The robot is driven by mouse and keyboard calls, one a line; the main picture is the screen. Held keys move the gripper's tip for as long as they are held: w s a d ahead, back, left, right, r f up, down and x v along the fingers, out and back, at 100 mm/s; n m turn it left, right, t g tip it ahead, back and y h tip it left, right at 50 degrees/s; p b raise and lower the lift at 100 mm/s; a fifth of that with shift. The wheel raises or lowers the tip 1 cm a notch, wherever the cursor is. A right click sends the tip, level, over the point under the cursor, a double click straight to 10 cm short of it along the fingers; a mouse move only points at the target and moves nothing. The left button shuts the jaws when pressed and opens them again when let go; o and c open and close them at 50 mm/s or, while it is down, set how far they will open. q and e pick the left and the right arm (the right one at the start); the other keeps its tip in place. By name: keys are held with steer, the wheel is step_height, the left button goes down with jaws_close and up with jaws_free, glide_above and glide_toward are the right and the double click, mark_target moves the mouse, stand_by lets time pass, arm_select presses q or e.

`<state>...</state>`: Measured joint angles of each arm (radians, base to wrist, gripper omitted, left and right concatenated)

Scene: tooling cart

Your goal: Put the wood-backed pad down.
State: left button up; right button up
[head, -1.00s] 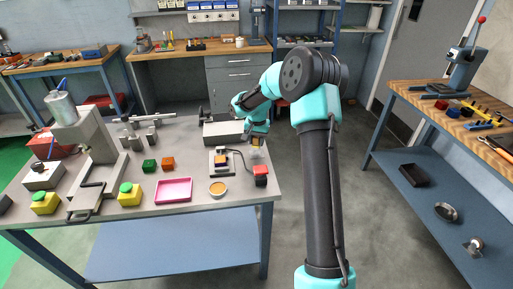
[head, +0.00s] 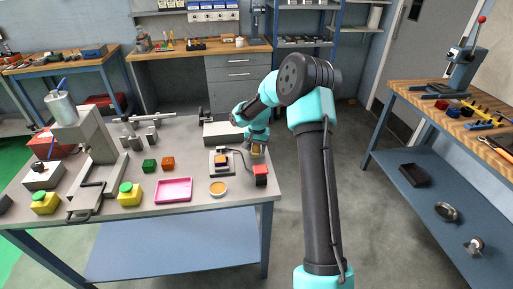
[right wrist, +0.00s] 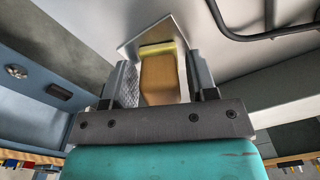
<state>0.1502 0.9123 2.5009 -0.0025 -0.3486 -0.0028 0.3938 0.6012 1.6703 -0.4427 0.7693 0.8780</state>
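My right gripper (head: 257,149) is low over the right end of the grey bench top (head: 205,136). In the right wrist view, its two fingers (right wrist: 160,85) stand either side of the wood-backed pad (right wrist: 160,78) and appear shut on it. The pad has a tan wooden block and a yellow layer at its far end. A thin pale square plate (right wrist: 135,48) shows directly beyond the yellow layer; I cannot tell whether they touch. In the head view the pad (head: 256,151) shows only as a small tan patch under the gripper. My left gripper is not in view.
Close by on the bench are a device with an orange block (head: 221,160), a red-topped block (head: 261,175), a round orange-filled dish (head: 218,188) and a pink tray (head: 174,190). A grey box (head: 222,131) stands behind. The bench's right edge is close to the gripper.

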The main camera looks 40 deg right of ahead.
steer(key=shift+o, duration=0.7)
steer(key=shift+r, duration=0.15)
step_height(320, 180, up, 12)
steer(key=shift+s, duration=0.1)
stand_by(0.4)
